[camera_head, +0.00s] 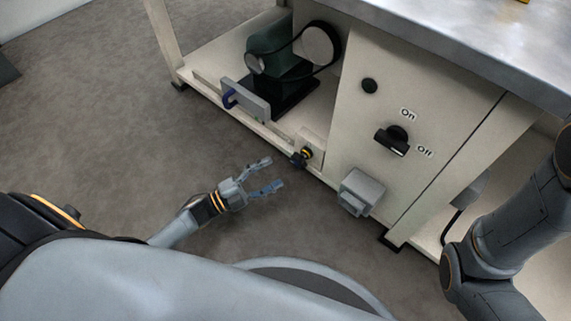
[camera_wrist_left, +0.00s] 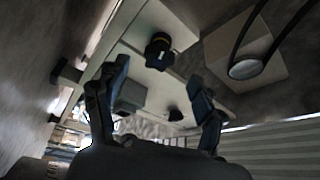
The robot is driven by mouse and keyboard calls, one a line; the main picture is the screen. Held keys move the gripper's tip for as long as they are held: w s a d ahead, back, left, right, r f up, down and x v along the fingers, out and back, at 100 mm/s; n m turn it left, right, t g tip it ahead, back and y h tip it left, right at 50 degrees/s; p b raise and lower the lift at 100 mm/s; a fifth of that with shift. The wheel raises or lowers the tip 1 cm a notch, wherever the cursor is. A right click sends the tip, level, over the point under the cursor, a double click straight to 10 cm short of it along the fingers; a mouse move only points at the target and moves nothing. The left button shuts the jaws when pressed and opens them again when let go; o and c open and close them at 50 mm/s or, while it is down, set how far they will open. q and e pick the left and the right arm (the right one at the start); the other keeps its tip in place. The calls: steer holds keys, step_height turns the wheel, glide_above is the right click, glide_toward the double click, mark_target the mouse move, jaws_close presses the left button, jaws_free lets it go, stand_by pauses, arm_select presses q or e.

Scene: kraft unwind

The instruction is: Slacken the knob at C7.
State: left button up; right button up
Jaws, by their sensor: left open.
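A black knob with a yellow ring (camera_head: 303,156) sits on a small cream block (camera_head: 311,141) at the lower front edge of the bench frame. It also shows in the left wrist view (camera_wrist_left: 158,51), beyond and between my fingers. I cannot read a C7 label in either view. My left gripper (camera_head: 274,174) is open and empty, a short way to the left of the knob and apart from it. Its two fingers also show in the left wrist view (camera_wrist_left: 158,80). My right gripper is out of view.
A belt drive (camera_head: 284,62) and a blue-handled lock part (camera_head: 246,100) are left of the panel. The floor is clear.

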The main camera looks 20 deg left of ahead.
arm_select(q)
steer(key=shift+v, duration=2.3)
